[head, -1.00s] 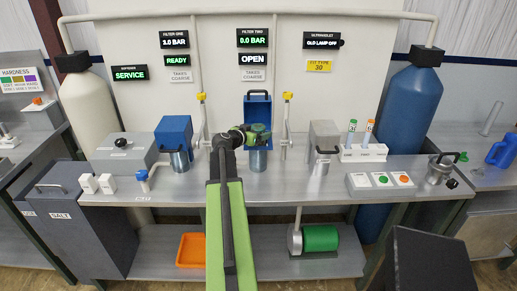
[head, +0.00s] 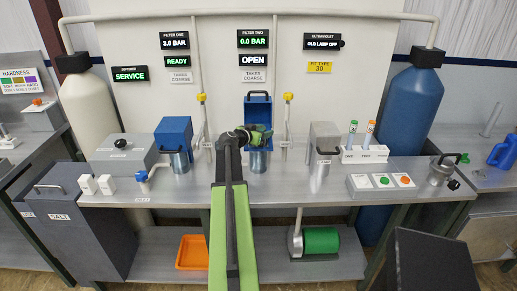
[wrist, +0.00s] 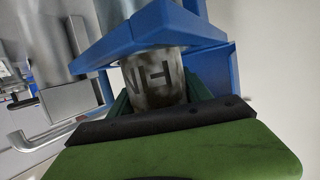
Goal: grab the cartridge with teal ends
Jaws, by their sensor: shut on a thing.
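My gripper (head: 258,134) is at the open blue filter-two housing (head: 257,108) in the middle of the bench. In the wrist view my gripper (wrist: 158,92) is shut on a stained grey-brown cartridge (wrist: 155,75) with dark letters. Its ends are hidden, so I cannot tell their colour. The blue housing (wrist: 146,42) surrounds its far side. In the rack (head: 364,154) on the right stand two pale cartridges, one with a green or teal top (head: 353,125) and one with an orange top (head: 371,127).
A closed blue filter housing (head: 173,133) stands to the left, and a grey lamp housing (head: 323,140) to the right. Yellow-handled valves (head: 288,97) flank the open housing. A button box (head: 380,182) lies at the front right. The bench front in the middle is mostly clear.

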